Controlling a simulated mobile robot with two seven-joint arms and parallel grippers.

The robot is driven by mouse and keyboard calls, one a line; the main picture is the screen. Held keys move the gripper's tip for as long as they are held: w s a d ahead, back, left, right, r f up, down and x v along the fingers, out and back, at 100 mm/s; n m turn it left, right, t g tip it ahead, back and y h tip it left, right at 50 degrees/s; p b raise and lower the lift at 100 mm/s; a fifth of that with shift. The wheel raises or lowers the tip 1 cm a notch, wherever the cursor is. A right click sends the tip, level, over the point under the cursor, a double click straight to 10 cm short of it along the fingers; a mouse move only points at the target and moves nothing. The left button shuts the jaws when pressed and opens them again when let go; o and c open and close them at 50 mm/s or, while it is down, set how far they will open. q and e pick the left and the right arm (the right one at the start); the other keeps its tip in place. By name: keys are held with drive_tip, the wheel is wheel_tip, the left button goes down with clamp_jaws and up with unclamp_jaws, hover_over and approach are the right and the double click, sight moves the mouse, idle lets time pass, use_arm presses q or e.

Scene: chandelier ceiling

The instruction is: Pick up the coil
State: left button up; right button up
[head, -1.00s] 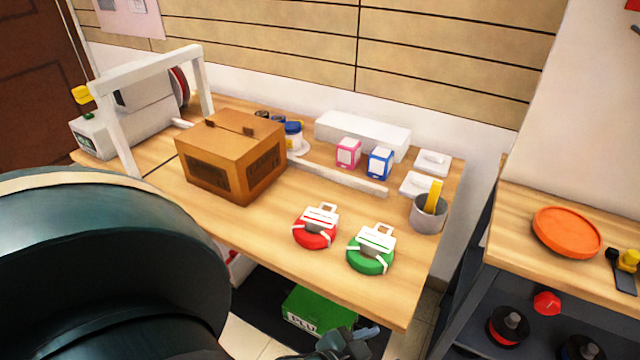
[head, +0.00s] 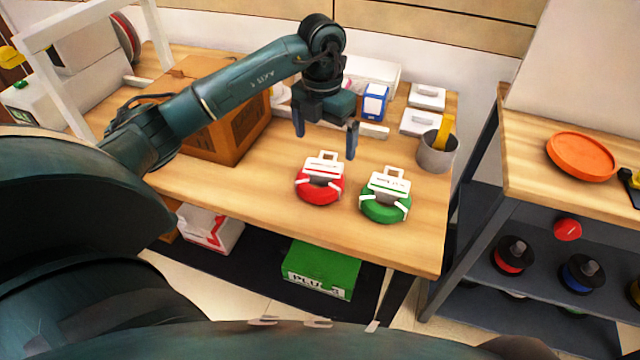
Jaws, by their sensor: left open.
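Two coils lie on the wooden table (head: 300,225) in the head view. The red coil (head: 318,190) has a white label tag and white straps. The green coil (head: 384,208), with a similar white tag, lies just to its right. My left gripper (head: 325,143) is open and empty, its fingers pointing down. In the picture it shows just above the red coil's tag, apart from it. My right gripper is not in view.
A cardboard box (head: 228,135) stands left, partly behind my left arm. A grey cup (head: 436,152) stands right of the coils, near white boxes (head: 427,96). A shelf unit with an orange plate (head: 581,154) is at right. The table's front is clear.

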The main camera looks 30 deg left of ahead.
sight(320, 177)
use_arm(q)
drive_tip(key=f, duration=0.8)
drive_tip(key=a+f+p, duration=0.1)
drive_tip(key=f, duration=0.3)
drive_tip(key=shift+w+f, duration=0.1)
drive_tip(key=shift+f, duration=0.2)
drive_tip(key=c, duration=0.8)
drive_tip(key=shift+c, duration=0.2)
wheel_tip(320, 177, up, 10)
